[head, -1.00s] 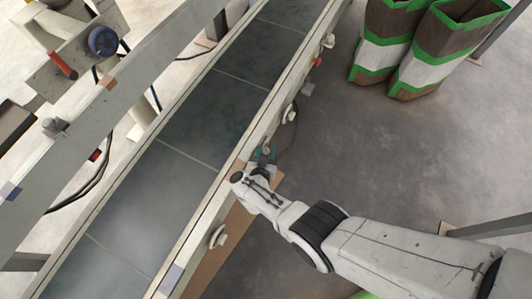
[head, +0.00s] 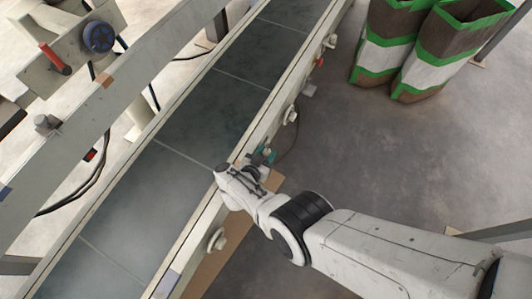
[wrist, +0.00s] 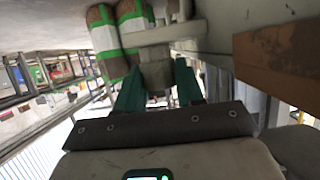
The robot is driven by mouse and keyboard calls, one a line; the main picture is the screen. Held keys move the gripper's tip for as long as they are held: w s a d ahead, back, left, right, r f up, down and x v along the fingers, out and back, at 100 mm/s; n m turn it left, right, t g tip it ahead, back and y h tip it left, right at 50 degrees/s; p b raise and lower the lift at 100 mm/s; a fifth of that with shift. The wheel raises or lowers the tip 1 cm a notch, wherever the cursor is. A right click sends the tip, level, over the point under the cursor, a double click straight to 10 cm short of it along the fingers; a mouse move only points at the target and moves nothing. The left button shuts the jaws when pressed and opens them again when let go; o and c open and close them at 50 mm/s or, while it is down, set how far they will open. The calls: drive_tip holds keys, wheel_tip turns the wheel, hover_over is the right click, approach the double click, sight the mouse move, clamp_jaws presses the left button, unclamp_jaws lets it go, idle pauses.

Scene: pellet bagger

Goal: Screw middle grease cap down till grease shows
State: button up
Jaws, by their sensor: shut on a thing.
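A grey, rounded grease cap (wrist: 155,72) sits between the teal fingers of my gripper (wrist: 157,92) in the wrist view. The fingers are shut on its sides, and it joins a pale grey fitting above it. In the head view my gripper (head: 264,155) is at the right side rail of the conveyor, between the bearing housings, and my wrist largely hides the cap there. No grease can be made out around the cap.
The conveyor belt (head: 190,120) runs diagonally past my arm. Pale bearing housings (head: 216,239) and (head: 290,114) stick out of its side rail, with a red button (head: 319,62) farther along. Green-edged bags (head: 385,45) stand at the back right.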

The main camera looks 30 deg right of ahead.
drive_tip(key=o, duration=1)
drive_tip(key=shift+w+d+r, duration=0.1)
drive_tip(key=shift+w, duration=0.05)
drive_tip(key=p+v, duration=0.5)
drive_tip(key=v, duration=0.6)
drive_tip(key=shift+c, duration=0.2)
